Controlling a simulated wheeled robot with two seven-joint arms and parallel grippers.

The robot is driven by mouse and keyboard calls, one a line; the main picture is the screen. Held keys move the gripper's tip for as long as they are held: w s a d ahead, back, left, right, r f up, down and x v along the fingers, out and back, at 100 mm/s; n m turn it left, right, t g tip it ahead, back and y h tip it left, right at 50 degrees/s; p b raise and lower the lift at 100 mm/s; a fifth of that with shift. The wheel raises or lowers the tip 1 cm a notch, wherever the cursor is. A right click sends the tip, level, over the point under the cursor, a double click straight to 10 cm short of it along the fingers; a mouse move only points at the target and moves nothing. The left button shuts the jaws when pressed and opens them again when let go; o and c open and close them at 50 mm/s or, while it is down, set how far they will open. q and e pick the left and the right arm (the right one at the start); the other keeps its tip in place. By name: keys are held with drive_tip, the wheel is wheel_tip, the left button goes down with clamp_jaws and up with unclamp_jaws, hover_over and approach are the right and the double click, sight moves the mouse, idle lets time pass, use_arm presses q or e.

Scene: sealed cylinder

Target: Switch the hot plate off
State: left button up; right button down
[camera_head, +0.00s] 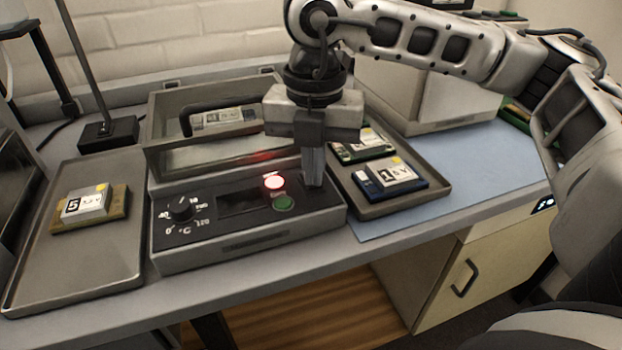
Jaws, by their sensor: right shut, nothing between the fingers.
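The hot plate (245,244) stands on the bench with its control panel facing me. Its panel has a black dial (181,209) with a temperature scale, a dark display (238,203), a red button (274,183) that glows brightly, and a green button (283,202) below it. My right gripper (313,184) points down over the panel's right end, just right of the two buttons. Its fingers are shut and empty. I cannot tell whether the fingertips touch the panel. My left gripper is not in view.
A lidded clear case with a black handle (205,112) sits behind the panel. A left tray (103,256) holds a module marked 5 (84,204). A right tray (438,178) holds modules, one marked 1 (390,178).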

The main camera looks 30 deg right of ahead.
drive_tip(key=shift+r+p, duration=2.35)
drive_tip(key=shift+r, duration=1.1)
